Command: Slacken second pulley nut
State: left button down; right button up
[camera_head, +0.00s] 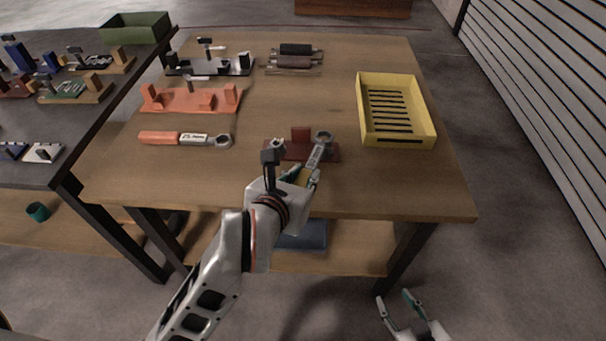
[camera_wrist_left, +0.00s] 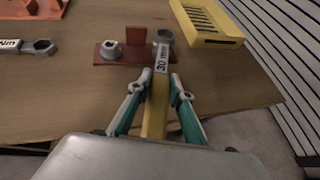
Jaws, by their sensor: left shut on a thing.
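My left gripper (camera_head: 301,177) is shut on a wrench (camera_head: 315,158) with a yellow handle, a labelled grey shaft and a ring head. In the left wrist view the wrench (camera_wrist_left: 161,62) points away between the two teal-and-grey fingers (camera_wrist_left: 156,95). Its head is over or at the right end of a dark red rack (camera_head: 333,156); I cannot tell whether they touch. A grey nut-like piece (camera_wrist_left: 110,48) stands at the rack's left end. My right gripper (camera_head: 400,300) is open and empty, low in front of the table. I cannot make out which piece is the second pulley nut.
An orange-handled wrench (camera_head: 175,138) lies left, near an orange rack (camera_head: 180,101). A black-and-white fixture (camera_head: 240,66) and dark rollers (camera_head: 294,63) are behind. A yellow slotted tray (camera_head: 428,142) stands right. The wooden table (camera_head: 290,92) is bare in the middle.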

pick_arm(q)
jog(key=shift+r, duration=0.1)
pick_arm(e)
jog(key=shift+r, duration=0.15)
pick_arm(q)
jog(key=shift+f+b, duration=0.3)
jog(key=shift+f, duration=0.05)
pick_arm(e)
jog(key=shift+s+f, duration=0.1)
jog(key=shift+f, duration=0.3)
pick_arm(q)
jog(key=shift+f, duration=0.3)
jog(key=shift+f+b, duration=0.15)
jog(key=shift+b, duration=0.2)
pick_arm(e)
jog(key=shift+s+f, duration=0.25)
jog(key=shift+f, duration=0.4)
pick_arm(q)
jog(key=shift+f+b, duration=0.55)
jog(key=shift+f, duration=0.15)
pick_arm(e)
jog(key=shift+s+f, duration=0.3)
jog(key=shift+f, duration=0.45)
pick_arm(q)
jog(key=c, duration=2.5)
grip_release()
jog(key=shift+c, duration=0.2)
grip_shut()
jog(key=shift+d, duration=0.1)
